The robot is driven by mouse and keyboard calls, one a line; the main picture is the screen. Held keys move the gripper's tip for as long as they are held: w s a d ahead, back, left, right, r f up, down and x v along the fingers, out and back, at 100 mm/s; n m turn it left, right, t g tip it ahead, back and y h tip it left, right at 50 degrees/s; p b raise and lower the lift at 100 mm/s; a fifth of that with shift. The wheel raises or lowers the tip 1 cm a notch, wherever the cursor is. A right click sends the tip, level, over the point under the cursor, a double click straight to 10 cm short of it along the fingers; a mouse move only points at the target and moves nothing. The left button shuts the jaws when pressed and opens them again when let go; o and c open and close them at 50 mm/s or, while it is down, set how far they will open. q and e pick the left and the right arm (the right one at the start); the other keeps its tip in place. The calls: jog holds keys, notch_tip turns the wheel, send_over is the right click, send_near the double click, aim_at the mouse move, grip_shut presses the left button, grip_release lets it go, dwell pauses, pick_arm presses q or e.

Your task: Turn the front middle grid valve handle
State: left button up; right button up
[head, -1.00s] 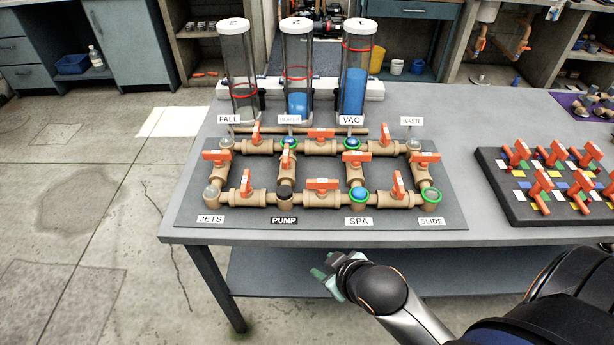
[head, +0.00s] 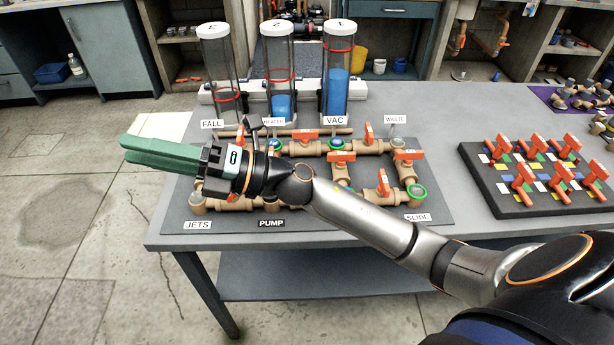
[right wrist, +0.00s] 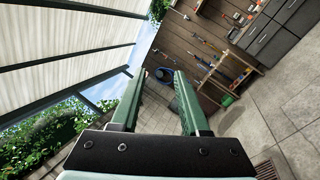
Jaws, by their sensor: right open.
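The valve grid (head: 430,215) is brown pipes with orange handles on a dark board on the table. The back middle handle (head: 305,134) and the front right handle (head: 383,182) show clear of the arm. My left gripper is out of view.
Clear tubes with blue liquid, such as the VAC one (head: 337,75), stand behind the grid. A dark board (head: 500,205) with orange-handled valves lies at the right. The grey table top (head: 445,150) is bare between the boards. Floor lies open left of the table.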

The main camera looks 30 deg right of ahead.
notch_tip(320, 180, down, 6)
jog(key=s+a+n+g+h, duration=0.15)
jog(key=n+g+h, duration=0.25)
jog(key=n+g, duration=0.6)
jog(key=w+d+f+n+h, duration=0.1)
jog(key=d+f+n+h, duration=0.3)
jog(key=d+f+h, duration=0.15)
jog(key=w+d+r+m+h, duration=0.15)
jog(key=d+h, duration=0.95)
jog(key=d, duration=1.2)
jog(key=shift+y, duration=0.25)
jog(key=f, duration=1.1)
jog(key=shift+w+a+f, duration=0.2)
jog(key=shift+w+f, duration=0.1)
jog(key=shift+w, duration=0.1)
jog(key=shift+c, duration=0.2)
grip_shut()
